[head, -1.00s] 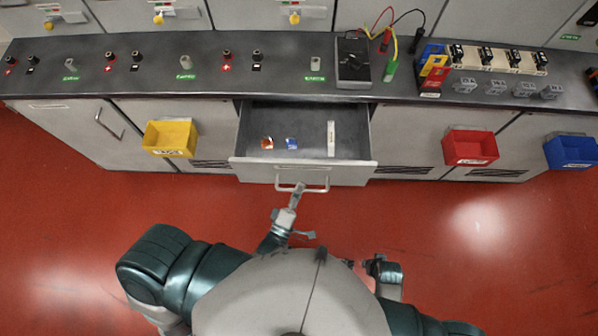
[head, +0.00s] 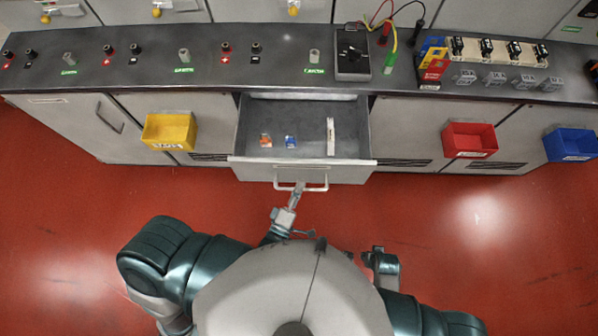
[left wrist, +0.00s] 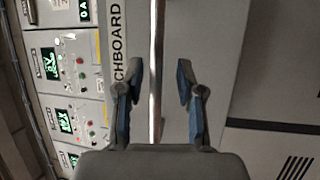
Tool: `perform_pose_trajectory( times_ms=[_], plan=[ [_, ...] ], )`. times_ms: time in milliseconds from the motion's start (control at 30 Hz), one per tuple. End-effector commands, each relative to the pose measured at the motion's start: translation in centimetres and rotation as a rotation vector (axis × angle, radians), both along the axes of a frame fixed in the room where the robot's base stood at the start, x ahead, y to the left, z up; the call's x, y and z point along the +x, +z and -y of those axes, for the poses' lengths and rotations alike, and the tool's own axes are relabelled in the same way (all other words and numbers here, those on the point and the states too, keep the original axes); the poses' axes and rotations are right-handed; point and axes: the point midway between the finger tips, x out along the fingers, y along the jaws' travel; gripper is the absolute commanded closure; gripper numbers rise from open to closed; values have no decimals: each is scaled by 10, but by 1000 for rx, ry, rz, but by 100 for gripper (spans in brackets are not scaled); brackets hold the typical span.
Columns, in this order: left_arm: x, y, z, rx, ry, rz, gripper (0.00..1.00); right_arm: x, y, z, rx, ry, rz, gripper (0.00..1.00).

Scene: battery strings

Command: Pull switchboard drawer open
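The switchboard drawer (head: 252,170) is pulled well out from under the dark counter. Its grey bed holds a small orange item (head: 265,140), a small blue item (head: 290,142) and a long white strip (head: 330,137). My left gripper (head: 297,190) is at the drawer's bar handle (head: 313,188). In the left wrist view, the left gripper's fingers (left wrist: 158,85) stand apart, with a thin upright bar (left wrist: 157,60) between them and gaps on both sides. "CHBOARD" lettering (left wrist: 119,40) shows beside it. Part of my right arm shows near my body; its fingers cannot be made out.
The counter (head: 220,70) carries terminals, a black meter (head: 352,55) with leads, and several relays. A yellow bin (head: 169,131) hangs left of the drawer; a red bin (head: 469,140) and a blue bin (head: 570,145) hang to the right. The red floor before the cabinets is clear.

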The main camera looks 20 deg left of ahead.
Motion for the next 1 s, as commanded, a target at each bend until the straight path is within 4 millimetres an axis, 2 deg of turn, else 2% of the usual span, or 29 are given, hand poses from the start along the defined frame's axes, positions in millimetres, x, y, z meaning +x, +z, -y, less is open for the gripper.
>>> perform_pose_trajectory(
  times_ms=[133,233,500,633,800,1000],
  plan=[
    [-5,-1,-1,0,0,0,63,0,1,1,-1,0,2,60],
    [-19,-4,-3,1,-1,-1,63,0,1,1,-1,0,1,60],
    [-78,-15,-9,2,-2,-4,63,0,1,1,-1,0,1,60],
    [-100,-19,-12,2,-1,-4,63,0,1,1,-1,0,1,60],
    [-115,-22,-13,2,-2,-3,63,0,1,1,-1,0,1,60],
    [-117,-22,-14,1,-1,-1,63,0,1,1,-1,0,1,60]
  ],
)
